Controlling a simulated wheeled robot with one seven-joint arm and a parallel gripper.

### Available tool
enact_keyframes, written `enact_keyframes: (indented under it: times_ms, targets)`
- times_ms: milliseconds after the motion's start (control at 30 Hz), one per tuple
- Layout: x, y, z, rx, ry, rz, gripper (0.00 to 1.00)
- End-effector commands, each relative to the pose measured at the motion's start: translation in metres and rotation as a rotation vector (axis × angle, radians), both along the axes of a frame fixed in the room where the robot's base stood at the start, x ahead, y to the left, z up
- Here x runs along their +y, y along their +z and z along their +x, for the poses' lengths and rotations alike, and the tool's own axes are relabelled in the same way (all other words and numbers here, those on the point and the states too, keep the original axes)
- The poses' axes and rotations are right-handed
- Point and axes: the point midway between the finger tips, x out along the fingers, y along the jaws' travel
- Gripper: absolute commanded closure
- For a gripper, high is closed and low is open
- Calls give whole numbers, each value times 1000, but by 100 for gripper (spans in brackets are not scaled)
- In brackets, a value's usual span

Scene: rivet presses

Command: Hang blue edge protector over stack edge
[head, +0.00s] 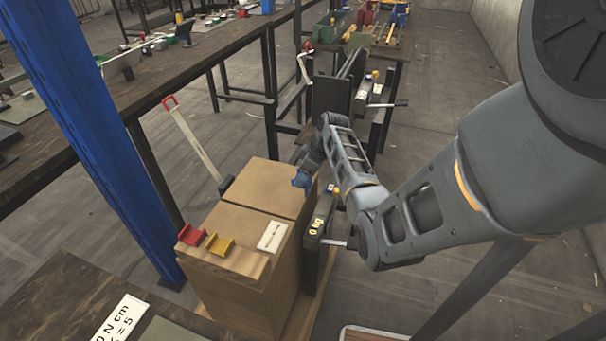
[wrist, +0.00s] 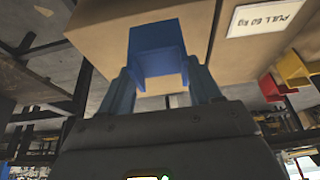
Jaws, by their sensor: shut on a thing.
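The blue edge protector (head: 301,180) is in my gripper (head: 305,174) at the right far edge of the stack of cardboard boxes (head: 236,226). In the wrist view the protector (wrist: 157,48) is a blue angled piece between the two fingers of my gripper (wrist: 160,85), close in front of a box face (wrist: 100,28). My gripper is shut on it. I cannot tell whether the protector touches the box edge. A red edge protector (head: 191,235) and a yellow one (head: 220,245) sit on the near edge of the stack.
A white label (head: 272,236) is on the stack's top. A blue post (head: 95,125) and a dark workbench (head: 75,300) are at the left. A red-handled lever (head: 195,140) rises behind the stack.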

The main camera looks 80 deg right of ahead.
Motion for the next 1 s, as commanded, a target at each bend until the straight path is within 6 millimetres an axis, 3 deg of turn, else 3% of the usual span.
enact_keyframes:
  times_ms: [600,1000]
  targets:
    - [0,-60,1,1,1,0,67]
    - [0,-80,2,0,2,0,67]
